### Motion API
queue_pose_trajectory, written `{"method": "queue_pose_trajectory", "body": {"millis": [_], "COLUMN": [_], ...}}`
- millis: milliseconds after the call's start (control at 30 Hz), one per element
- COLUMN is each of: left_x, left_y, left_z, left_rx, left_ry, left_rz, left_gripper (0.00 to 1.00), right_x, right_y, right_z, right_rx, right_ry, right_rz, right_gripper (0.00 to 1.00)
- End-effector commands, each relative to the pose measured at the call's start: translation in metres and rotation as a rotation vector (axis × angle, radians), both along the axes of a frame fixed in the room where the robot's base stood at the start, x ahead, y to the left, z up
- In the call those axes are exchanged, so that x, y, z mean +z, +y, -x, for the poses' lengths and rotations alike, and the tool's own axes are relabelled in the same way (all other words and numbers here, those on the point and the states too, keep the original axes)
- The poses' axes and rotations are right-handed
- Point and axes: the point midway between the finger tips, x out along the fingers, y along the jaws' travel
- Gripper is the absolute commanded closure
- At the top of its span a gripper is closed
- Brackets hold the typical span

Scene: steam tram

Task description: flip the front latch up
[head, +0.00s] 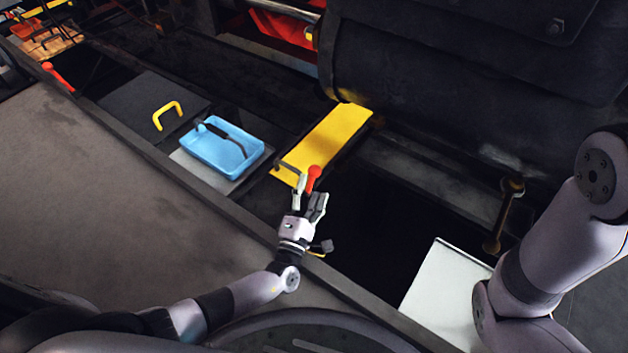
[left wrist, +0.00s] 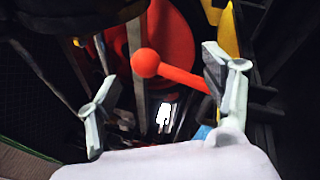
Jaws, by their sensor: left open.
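A red latch handle with a round knob (head: 314,172) stands beside the near end of a yellow plate. My left gripper (head: 310,190) is open right at this handle, with its fingers pointing toward it. In the left wrist view, the red knob and its handle (left wrist: 182,77) show between the spread fingers of the gripper (left wrist: 160,72). The handle slants down to the right, with its lower end close to the right finger; I cannot tell whether they touch. A second red handle (head: 58,77) is at the far left. My right gripper is out of the picture.
A blue tray (head: 188,143) holding a dark tool lies left of the yellow plate (head: 328,140). A dark lid with a yellow handle (head: 167,115) is further left. A large dark cylinder (head: 440,90) is behind. A white panel (head: 445,285) lies at lower right, past a dark opening.

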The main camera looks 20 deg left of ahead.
Motion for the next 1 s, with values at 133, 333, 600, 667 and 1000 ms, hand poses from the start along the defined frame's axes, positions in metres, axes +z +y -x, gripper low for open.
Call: {"method": "queue_pose_trajectory", "body": {"millis": [133, 333, 600, 667, 1000], "left_x": [-0.007, -0.010, -0.010, -0.010, -0.010], "left_y": [0.002, 0.002, 0.002, 0.002, 0.002], "left_z": [0.024, 0.039, 0.040, 0.040, 0.040], "left_rx": [0.000, 0.001, 0.001, 0.001, 0.001], "left_ry": [0.002, 0.001, 0.001, 0.001, 0.001], "left_rz": [-0.001, -0.001, -0.001, -0.001, -0.001], "left_gripper": [0.26, 0.26, 0.26, 0.26, 0.26], "right_x": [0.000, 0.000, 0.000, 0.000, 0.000], "right_y": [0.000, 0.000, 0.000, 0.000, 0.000], "right_z": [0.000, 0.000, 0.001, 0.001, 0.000], "right_rx": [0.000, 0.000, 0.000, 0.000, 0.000], "right_ry": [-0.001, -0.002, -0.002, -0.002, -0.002], "right_rz": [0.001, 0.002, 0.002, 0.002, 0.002], "right_gripper": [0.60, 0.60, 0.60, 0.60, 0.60]}}
